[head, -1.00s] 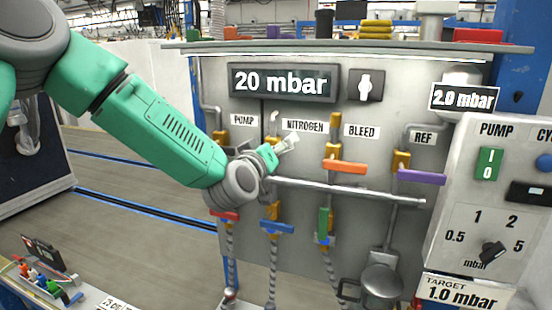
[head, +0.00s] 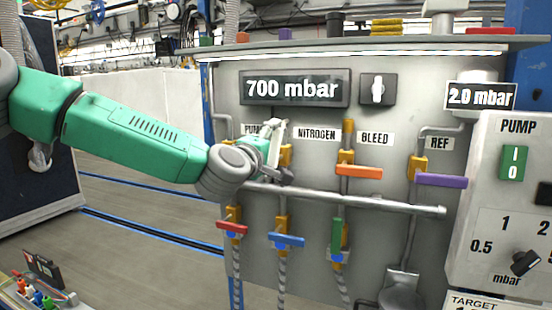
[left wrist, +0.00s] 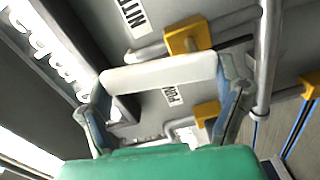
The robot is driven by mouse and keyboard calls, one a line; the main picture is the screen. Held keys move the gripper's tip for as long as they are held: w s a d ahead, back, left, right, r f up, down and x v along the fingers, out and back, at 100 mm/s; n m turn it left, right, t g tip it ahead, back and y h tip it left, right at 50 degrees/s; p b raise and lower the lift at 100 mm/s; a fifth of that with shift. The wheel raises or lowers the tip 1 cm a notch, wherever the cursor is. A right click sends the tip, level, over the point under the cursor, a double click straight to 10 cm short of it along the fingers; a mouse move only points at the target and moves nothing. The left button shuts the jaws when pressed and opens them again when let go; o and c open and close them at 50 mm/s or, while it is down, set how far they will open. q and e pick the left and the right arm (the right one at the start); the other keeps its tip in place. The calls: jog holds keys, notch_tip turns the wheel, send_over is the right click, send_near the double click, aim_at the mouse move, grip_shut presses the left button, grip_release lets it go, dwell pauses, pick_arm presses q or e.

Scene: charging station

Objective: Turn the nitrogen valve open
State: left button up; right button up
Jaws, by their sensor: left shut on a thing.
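The nitrogen valve (head: 285,157) is on the grey panel, left of and below the NITROGEN label (head: 317,134); my gripper covers part of it. My left gripper (head: 277,148) is at this valve. In the left wrist view, a pale bar (left wrist: 160,72) spans between the two fingers, close to the yellow valve body (left wrist: 187,38). The gripper is shut on this bar, which appears to be the valve handle. The exact contact is hard to see. The pressure display (head: 295,89) reads 700 mbar. My right gripper is out of view.
A horizontal metal pipe (head: 350,200) runs just below the gripper. The orange bleed handle (head: 359,171) and purple ref handle (head: 442,180) are to the right. Red (head: 231,225), blue (head: 285,239) and green (head: 337,233) handles are below. A control box (head: 500,210) stands at right.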

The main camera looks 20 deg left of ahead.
pick_arm(q)
jog(key=shift+a+f+n+b, duration=0.35)
jog(key=shift+n+b, duration=0.35)
jog(key=shift+n, duration=0.3)
jog(key=o, duration=1.5)
jog(key=shift+a, duration=0.1)
jog(key=shift+o, duration=0.2)
jog(key=shift+a, duration=0.1)
jog(key=shift+r, duration=0.1)
jog(key=s, duration=1.1)
jog(key=shift+s+a, duration=0.3)
jog(key=shift+s, duration=0.1)
